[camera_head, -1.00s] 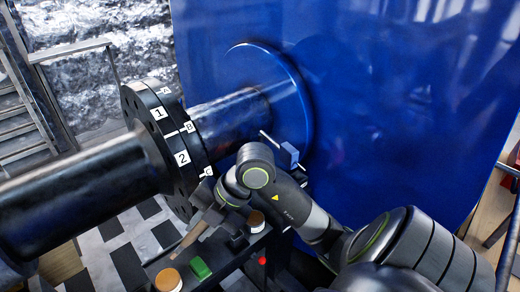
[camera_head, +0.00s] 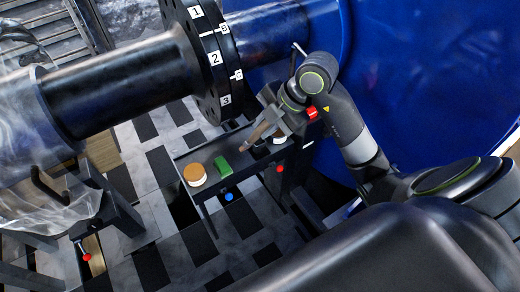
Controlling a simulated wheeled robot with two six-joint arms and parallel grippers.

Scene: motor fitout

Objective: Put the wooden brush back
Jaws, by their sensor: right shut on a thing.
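The wooden brush (camera_head: 259,134) shows as a brown handle that slants down to the left over the dark tray table. My right gripper (camera_head: 268,122) is shut on it near the right part of the table. The rest of the brush is hidden by the gripper and wrist. I cannot tell whether the brush touches the table. My left gripper is not in view.
On the tray table (camera_head: 206,155) stand an orange-topped round tin (camera_head: 194,174) and a green block (camera_head: 222,167). Another round item (camera_head: 280,140) is partly hidden beside my wrist. The black flanged shaft (camera_head: 120,85) and blue motor housing (camera_head: 425,75) stand close behind. Checkered floor lies below.

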